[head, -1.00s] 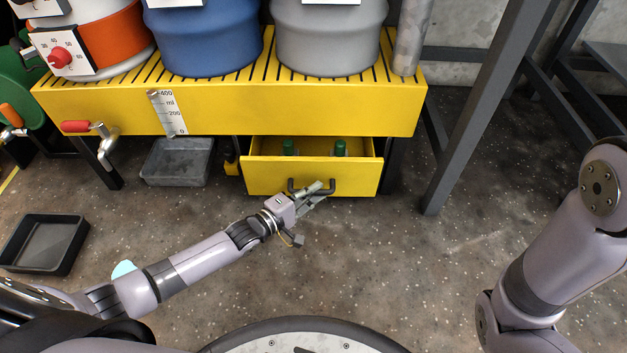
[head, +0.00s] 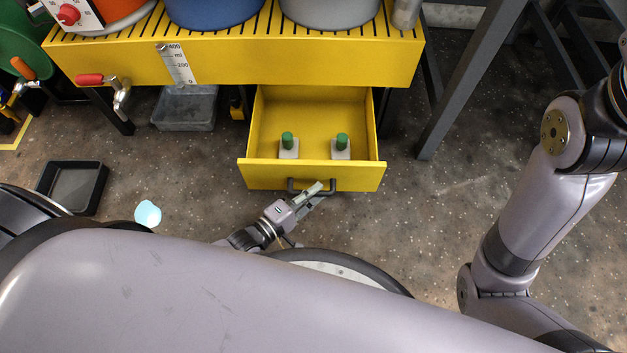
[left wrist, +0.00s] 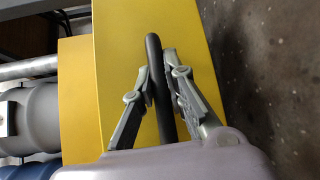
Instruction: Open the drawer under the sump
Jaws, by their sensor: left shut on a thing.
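The yellow drawer (head: 312,177) under the yellow sump (head: 240,62) stands pulled well out in the head view. Two green-capped pale containers, a left one (head: 288,147) and a right one (head: 341,147), stand upright inside it near the front. My left gripper (head: 312,191) is at the dark bar handle (head: 292,186) on the drawer front. In the left wrist view the gripper (left wrist: 158,85) has its fingers on both sides of the handle (left wrist: 155,62), shut on it. My right arm is at the right; its gripper is out of view.
A black tray (head: 73,187) and a grey tray (head: 184,108) are on the floor at the left. Drums (head: 213,10) stand on the sump. A dark metal frame leg (head: 470,85) rises right of the drawer. Speckled floor is clear between drawer and right arm.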

